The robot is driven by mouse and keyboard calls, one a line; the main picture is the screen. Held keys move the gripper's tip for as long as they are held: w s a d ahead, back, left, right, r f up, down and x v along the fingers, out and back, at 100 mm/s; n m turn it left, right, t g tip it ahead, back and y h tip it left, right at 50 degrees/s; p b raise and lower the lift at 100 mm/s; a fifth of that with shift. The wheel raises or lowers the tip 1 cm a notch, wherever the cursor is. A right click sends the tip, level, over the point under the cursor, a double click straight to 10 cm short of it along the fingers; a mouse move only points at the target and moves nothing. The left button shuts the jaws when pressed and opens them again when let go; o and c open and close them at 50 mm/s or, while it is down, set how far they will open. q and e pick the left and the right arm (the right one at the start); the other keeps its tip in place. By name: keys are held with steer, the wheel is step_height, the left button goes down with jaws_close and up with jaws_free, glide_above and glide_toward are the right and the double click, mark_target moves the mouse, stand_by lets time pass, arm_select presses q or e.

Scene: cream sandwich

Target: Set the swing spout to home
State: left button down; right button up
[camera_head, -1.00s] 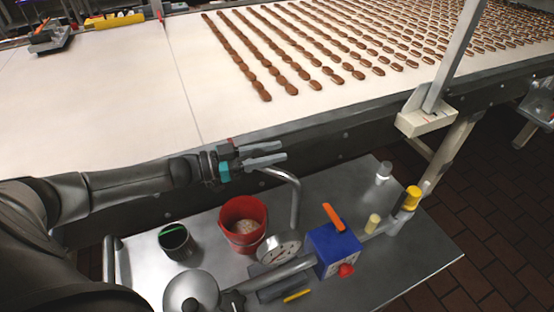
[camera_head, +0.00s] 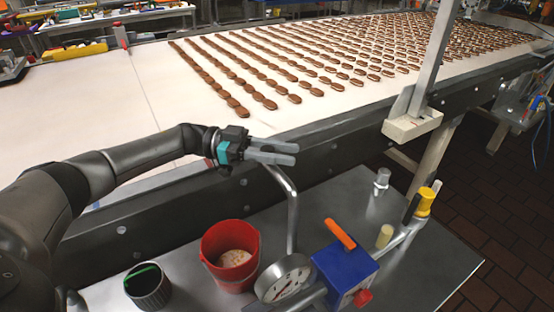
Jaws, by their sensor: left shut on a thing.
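The swing spout (camera_head: 292,207) is a bent grey metal pipe. It rises behind the gauge and leans at its top toward the conveyor. My left gripper (camera_head: 272,152) is at the upper end of the spout, its fingers pointing right. It is shut on the spout; the fingers hide the exact contact. My right gripper is not in view.
A red bucket (camera_head: 216,272) with pale contents, a dark cup (camera_head: 147,288), a round gauge (camera_head: 284,280) and a blue box (camera_head: 343,270) with an orange handle (camera_head: 340,234) stand on the metal table (camera_head: 420,268). The conveyor (camera_head: 185,120) with rows of brown pieces runs behind.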

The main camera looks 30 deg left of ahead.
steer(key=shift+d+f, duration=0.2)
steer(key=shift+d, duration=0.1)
arm_select(q)
steer(key=shift+d, duration=0.1)
steer(key=c, duration=0.5)
jaws_free()
steer(key=shift+c, duration=0.2)
steer(key=b+v, duration=0.2)
steer(key=v, duration=1)
steer(key=shift+w, duration=0.15)
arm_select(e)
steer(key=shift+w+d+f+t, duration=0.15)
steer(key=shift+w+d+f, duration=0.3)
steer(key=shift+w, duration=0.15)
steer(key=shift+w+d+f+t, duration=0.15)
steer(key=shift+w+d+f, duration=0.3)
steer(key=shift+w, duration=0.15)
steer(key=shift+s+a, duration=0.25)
